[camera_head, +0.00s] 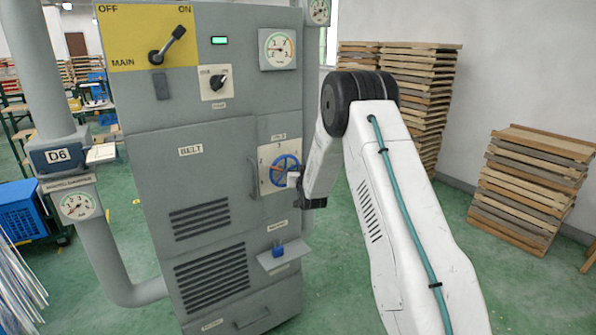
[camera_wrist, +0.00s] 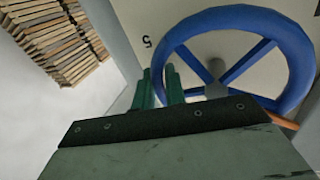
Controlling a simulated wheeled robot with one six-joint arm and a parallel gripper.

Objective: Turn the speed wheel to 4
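The blue speed wheel (camera_head: 285,160) sits on a pale dial plate (camera_head: 266,154) on the front of the grey machine. In the wrist view the wheel (camera_wrist: 252,17) fills the upper right, with spokes and a grey hub. A "5" shows rotated on the plate beside its rim. An orange-brown piece (camera_wrist: 284,122) shows near the rim at the right. My gripper (camera_head: 294,180) is at the wheel's lower right. Its green fingers (camera_wrist: 160,87) are close together, with the left part of the rim apparently between them. The exact contact is hidden.
The machine (camera_head: 190,130) also carries a yellow main switch panel (camera_head: 125,35), a smaller knob (camera_head: 217,82) and gauges. A small shelf (camera_head: 283,258) juts out below the wheel. Stacked wooden trays (camera_head: 415,90) stand behind my arm, with another stack (camera_head: 525,185) at the right.

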